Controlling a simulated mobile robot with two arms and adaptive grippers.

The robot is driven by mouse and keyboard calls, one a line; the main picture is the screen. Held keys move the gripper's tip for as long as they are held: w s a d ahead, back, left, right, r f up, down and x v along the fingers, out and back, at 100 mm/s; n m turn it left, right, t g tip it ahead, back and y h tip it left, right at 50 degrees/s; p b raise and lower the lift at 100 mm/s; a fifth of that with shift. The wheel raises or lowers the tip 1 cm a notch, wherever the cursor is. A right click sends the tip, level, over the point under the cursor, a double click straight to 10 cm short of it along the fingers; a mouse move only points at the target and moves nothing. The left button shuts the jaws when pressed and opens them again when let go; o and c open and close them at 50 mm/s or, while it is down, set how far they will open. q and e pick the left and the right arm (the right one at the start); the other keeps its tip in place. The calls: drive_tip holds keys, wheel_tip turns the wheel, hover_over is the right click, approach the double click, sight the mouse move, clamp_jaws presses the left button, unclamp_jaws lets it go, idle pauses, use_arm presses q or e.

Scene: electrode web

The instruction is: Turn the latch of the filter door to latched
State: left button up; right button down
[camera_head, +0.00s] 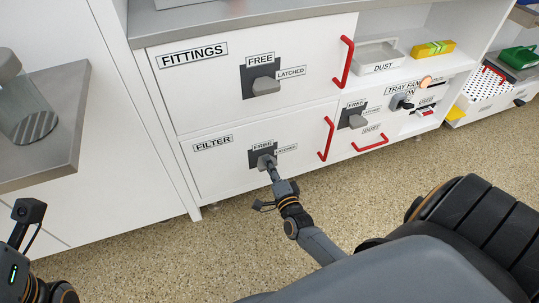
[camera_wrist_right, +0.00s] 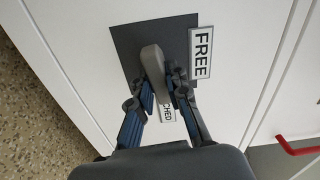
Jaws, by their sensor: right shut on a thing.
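The filter door (camera_head: 222,172) is the lower left white panel in the head view and sits shut in the cabinet. Its latch is a grey handle (camera_wrist_right: 152,62) on a dark square plate (camera_wrist_right: 127,42). The FREE label (camera_wrist_right: 202,53) is beside the plate, and the LATCHED label (camera_wrist_right: 167,112) is partly hidden behind my fingers. In the wrist view, the handle's long side runs roughly toward the LATCHED label, slightly tilted. My right gripper (camera_wrist_right: 167,88) is shut on the handle; it also shows in the head view (camera_head: 268,166).
The fittings door (camera_head: 210,90) with its own latch is above. Red handles (camera_head: 327,140) stick out right of the filter door. A dust tray (camera_head: 378,55) and a yellow item (camera_head: 433,48) lie on the right shelf. A grey counter (camera_head: 60,140) juts out at left. Open floor lies in front.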

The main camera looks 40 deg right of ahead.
drive_tip(key=shift+d+m, duration=0.1)
drive_tip(key=shift+m, duration=0.9)
drive_tip(key=c, duration=1.3)
unclamp_jaws()
